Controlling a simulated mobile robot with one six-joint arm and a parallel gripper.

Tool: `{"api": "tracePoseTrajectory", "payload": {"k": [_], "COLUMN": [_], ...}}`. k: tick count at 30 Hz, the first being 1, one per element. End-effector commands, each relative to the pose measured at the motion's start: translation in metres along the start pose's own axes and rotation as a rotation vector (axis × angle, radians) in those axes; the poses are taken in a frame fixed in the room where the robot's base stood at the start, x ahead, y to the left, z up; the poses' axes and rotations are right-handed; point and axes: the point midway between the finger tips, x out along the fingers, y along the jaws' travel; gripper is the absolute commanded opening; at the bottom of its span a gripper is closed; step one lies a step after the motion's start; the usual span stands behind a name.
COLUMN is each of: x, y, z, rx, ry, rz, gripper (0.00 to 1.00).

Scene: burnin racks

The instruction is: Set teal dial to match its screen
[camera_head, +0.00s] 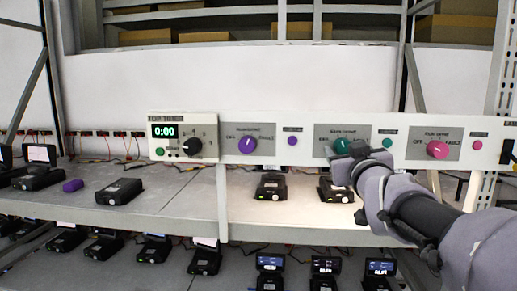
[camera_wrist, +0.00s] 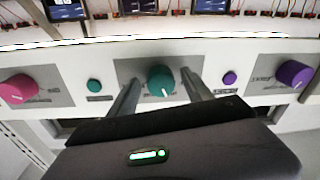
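In the wrist view, which shows the panel upside down, the teal dial (camera_wrist: 161,80) sits between the two fingers of my gripper (camera_wrist: 160,84). The fingers are open, with a visible gap on each side. The dial's white mark points towards the bottom of that view, slightly right. I cannot tell which screen belongs to the dial.
A purple dial (camera_head: 248,145) and a pink dial (camera_head: 437,149) flank it. A small teal button (camera_head: 387,143) is close by. A timer (camera_head: 184,137) reads 0:00. Devices stand on the shelf (camera_head: 180,190) below, including one under the panel (camera_head: 271,187); lower ones have lit screens (camera_head: 270,262).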

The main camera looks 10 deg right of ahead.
Motion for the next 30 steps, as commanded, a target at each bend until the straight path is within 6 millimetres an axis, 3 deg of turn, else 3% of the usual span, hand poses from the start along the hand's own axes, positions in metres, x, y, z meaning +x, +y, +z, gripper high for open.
{"api": "tracePoseTrajectory", "payload": {"k": [6, 10, 21, 25, 30], "x": [-0.002, -0.018, -0.132, -0.159, -0.174], "y": [0.000, 0.000, 0.001, 0.001, 0.000], "z": [0.000, 0.001, -0.004, -0.004, -0.001], "rx": [0.000, -0.001, -0.002, -0.002, -0.001], "ry": [0.000, 0.001, 0.002, 0.001, 0.000], "rz": [0.000, 0.001, 0.003, 0.002, 0.000], "gripper": [0.59, 0.59, 0.59, 0.59, 0.59]}}
